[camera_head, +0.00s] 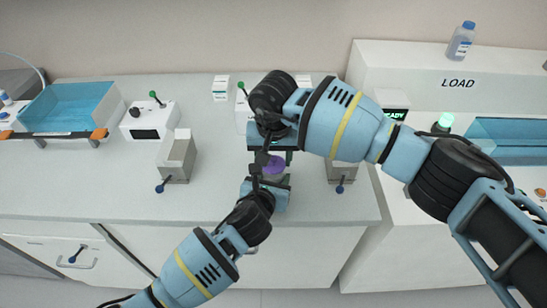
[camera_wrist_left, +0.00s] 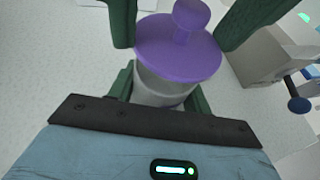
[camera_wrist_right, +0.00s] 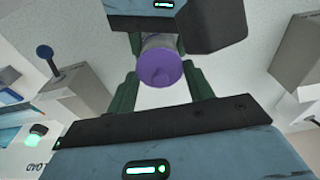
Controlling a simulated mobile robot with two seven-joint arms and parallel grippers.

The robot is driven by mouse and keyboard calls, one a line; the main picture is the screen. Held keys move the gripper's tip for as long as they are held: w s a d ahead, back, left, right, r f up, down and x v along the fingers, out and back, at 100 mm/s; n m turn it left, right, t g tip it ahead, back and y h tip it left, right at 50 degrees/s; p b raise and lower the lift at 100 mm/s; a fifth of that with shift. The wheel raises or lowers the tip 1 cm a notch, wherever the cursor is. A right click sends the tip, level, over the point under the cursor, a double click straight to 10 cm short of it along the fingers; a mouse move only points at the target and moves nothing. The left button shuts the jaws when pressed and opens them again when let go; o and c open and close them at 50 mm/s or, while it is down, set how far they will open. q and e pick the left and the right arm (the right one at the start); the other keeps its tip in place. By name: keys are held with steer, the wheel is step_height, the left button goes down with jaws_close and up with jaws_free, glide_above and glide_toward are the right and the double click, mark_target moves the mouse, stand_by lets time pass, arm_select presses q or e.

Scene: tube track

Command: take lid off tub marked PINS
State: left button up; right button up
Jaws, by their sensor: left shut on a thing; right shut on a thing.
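A small pale tub (camera_wrist_left: 160,90) with a round purple lid (camera_wrist_left: 178,52) and a purple knob on top is between my two grippers. The lid also shows in the head view (camera_head: 273,164) and the right wrist view (camera_wrist_right: 160,68). My left gripper (camera_head: 270,180) is shut on the tub's body, with a green finger at each side. My right gripper (camera_head: 275,156) comes from the opposite side and is shut on the lid, with its fingers at the rim. The lid is over the tub's mouth; I cannot tell whether there is a gap. No marking on the tub is readable.
Grey holders with blue-knobbed levers stand left (camera_head: 177,158) and right (camera_head: 342,172) of the grippers. A small white box with a green-knobbed lever (camera_head: 150,122) and a blue tray (camera_head: 68,105) are farther left. The counter front left (camera_head: 90,190) is clear.

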mark_target(273, 158)
steer(key=shift+r, duration=2)
arm_select(q)
steer(key=o, duration=1.4)
steer(key=shift+o, duration=0.2)
steer(key=shift+s+a+r, duration=0.15)
steer(key=shift+s+r, duration=0.05)
steer(key=shift+s, duration=0.2)
arm_select(e)
steer(key=shift+r, duration=0.35)
arm_select(q)
steer(key=p+v, duration=0.2)
steer(key=v, duration=0.7)
steer(key=shift+s+a+r, duration=0.1)
steer(key=shift+s+r, duration=0.1)
steer(key=shift+s, duration=0.1)
steer(key=shift+s+a+r, duration=0.15)
steer(key=shift+s+r, duration=0.05)
steer(key=shift+s, duration=0.45)
arm_select(e)
steer(key=shift+t, duration=0.4)
steer(key=shift+w+r, duration=0.15)
steer(key=shift+r, duration=2.7)
